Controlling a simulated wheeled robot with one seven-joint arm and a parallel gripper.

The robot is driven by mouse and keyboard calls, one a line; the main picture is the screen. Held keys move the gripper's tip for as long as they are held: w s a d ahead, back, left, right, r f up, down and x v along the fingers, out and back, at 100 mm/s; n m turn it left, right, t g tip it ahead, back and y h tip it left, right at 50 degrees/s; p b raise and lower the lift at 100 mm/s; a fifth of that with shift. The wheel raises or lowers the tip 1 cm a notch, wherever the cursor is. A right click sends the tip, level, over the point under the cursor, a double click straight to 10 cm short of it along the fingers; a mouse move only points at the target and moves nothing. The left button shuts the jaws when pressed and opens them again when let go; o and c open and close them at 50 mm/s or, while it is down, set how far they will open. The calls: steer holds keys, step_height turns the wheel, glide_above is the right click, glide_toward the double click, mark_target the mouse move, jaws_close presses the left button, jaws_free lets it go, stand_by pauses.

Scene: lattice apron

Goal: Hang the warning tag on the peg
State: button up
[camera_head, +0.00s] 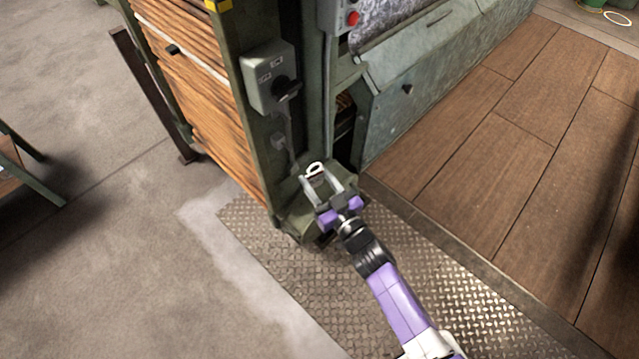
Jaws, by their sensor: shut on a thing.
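My gripper (322,184) is at the end of my purple and black arm, in the middle of the head view. Its two pale fingers are shut on a small light tag with a white ring at its top, the warning tag (315,170). The tag is close to the foot of a green machine post. A grey switch box (262,75) with a black knob is mounted on the post above and left of the gripper, with a smaller grey fitting (279,141) below it. I cannot tell which part is the peg.
Stacked wooden slats (195,95) stand left of the post. A grey metal cabinet (420,95) stands right of it. A diamond-plate floor (270,265) lies below, and a raised wooden platform (480,170) is at the right. Open concrete floor is at the left.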

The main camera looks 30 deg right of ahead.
steer(key=w+a+b, duration=0.2)
steer(key=w+b, duration=0.2)
steer(key=w, duration=0.2)
stand_by(0.3)
steer(key=shift+s, duration=0.15)
stand_by(0.5)
steer(key=shift+w+a+b, duration=0.15)
steer(key=shift+w+b, duration=0.25)
steer(key=shift+w, duration=0.15)
stand_by(1.1)
steer(key=shift+w+a, duration=0.1)
steer(key=shift+w, duration=0.2)
steer(key=shift+w+a+f+b, duration=0.1)
steer(key=shift+w+b, duration=0.25)
steer(key=shift+b, duration=0.15)
steer(key=shift+w+a, duration=0.1)
steer(key=shift+w, duration=0.2)
steer(key=shift+w+b, duration=0.2)
steer(key=shift+b, duration=0.15)
